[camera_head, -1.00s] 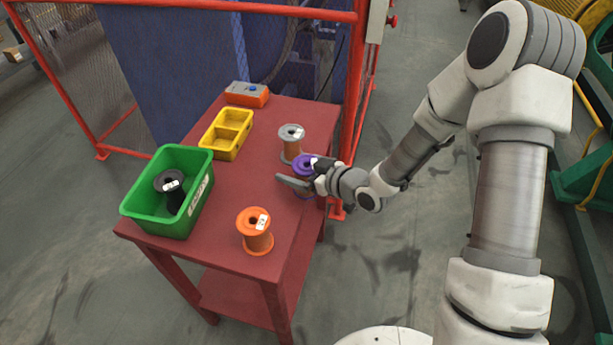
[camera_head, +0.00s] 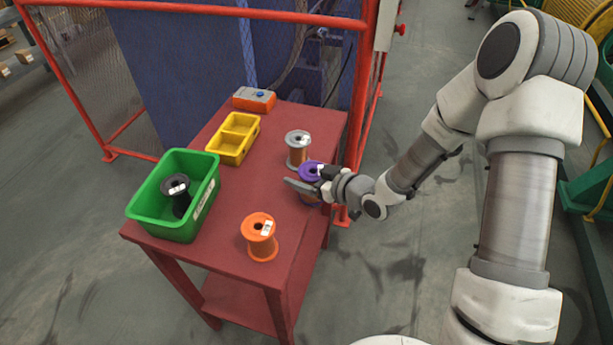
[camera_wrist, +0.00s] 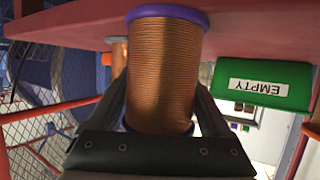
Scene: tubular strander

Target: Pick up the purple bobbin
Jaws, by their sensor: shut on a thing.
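The purple bobbin (camera_head: 311,169) has purple flanges and copper-coloured wire. It stands upright at the right edge of the red table (camera_head: 215,247), partly hidden by my gripper in the head view. My gripper (camera_head: 304,188) reaches in from the right, with its fingers level across the bobbin. In the wrist view the wound bobbin (camera_wrist: 163,70) fills the space between the two fingers (camera_wrist: 163,105), and my gripper is shut on it. The table appears at the top of that view, beside the purple flange. I cannot tell whether the bobbin touches the table.
A grey bobbin (camera_head: 298,150) stands close behind the purple one. An orange bobbin (camera_head: 261,240) stands at the front. A green bin (camera_head: 148,213) holds a black bobbin (camera_head: 178,192). A yellow tray (camera_head: 232,140) and an orange box (camera_head: 254,98) lie further back. A red fence post (camera_head: 358,110) rises behind the table.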

